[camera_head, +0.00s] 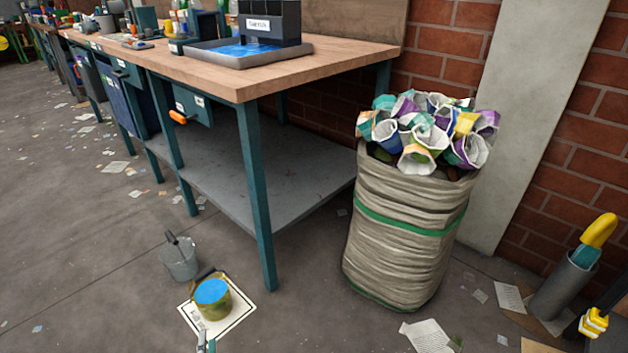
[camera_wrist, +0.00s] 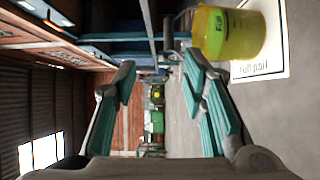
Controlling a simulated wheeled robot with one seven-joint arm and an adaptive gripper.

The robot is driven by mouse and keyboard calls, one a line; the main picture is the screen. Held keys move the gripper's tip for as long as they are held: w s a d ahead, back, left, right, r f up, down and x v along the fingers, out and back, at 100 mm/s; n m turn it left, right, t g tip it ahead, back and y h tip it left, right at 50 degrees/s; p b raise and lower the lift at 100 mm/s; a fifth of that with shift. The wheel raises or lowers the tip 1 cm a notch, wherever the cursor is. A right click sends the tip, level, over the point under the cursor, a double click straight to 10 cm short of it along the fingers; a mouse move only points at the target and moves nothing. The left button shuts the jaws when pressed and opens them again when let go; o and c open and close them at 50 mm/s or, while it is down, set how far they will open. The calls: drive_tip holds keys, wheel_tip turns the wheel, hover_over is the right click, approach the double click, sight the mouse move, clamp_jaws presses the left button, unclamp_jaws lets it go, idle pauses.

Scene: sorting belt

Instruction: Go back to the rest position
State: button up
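My gripper (camera_wrist: 163,85) is open, with its two teal-padded fingers spread apart and nothing between them. In the head view only a small tip of it (camera_head: 205,343) shows at the bottom edge, in front of the paint bucket. The yellow bucket (camera_head: 217,309) with blue paint stands upright on a white sheet (camera_head: 241,313) on the floor. In the sideways wrist view the bucket (camera_wrist: 243,35) shows at the upper right, beyond one finger and outside the gap. Printed lettering shows on the sheet (camera_wrist: 265,67) there, too small to read surely.
A workbench (camera_head: 195,71) with a lower shelf stands behind the bucket; its front leg (camera_head: 262,215) is close by. A grey pail (camera_head: 181,263) is just behind. A large sack (camera_head: 400,235) of rolled papers stands to the right. Open floor (camera_head: 70,240) lies left.

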drive_tip(key=w+d+r+m+g+h, duration=0.1)
drive_tip(key=w+d+r+m+h, duration=0.5)
drive_tip(key=r, duration=0.6)
drive_tip(key=w+d+r+m+g+h, duration=0.25)
drive_tip(key=w+d+r+h, duration=0.4)
drive_tip(key=r, duration=0.45)
drive_tip(key=s+d+r+m+g+h, duration=0.25)
drive_tip(key=d+r+m+g, duration=0.65)
drive_tip(key=d+r, duration=1.3)
drive_tip(key=s+d+r+m+g+y+p, duration=0.1)
drive_tip(key=s+d+r+g+y, duration=0.2)
drive_tip(key=s+d, duration=0.55)
drive_tip(key=s+d+r+m+g+y, duration=0.1)
drive_tip(key=s+d+r+g+y, duration=0.15)
drive_tip(key=s+d+r, duration=0.4)
drive_tip(key=s+f+m+y, duration=0.15)
drive_tip(key=s+y, duration=0.45)
drive_tip(key=s, duration=1.6)
wheel_tip(320, 180, up, 40)
drive_tip(key=t+p, duration=0.4)
drive_tip(key=p, duration=3.4)
drive_tip(key=shift+w+a+n+t, duration=0.25)
drive_tip(key=shift+a+n+t, duration=0.05)
drive_tip(key=shift+a, duration=0.1)
drive_tip(key=shift+f+h, duration=0.1)
drive_tip(key=shift+h, duration=0.15)
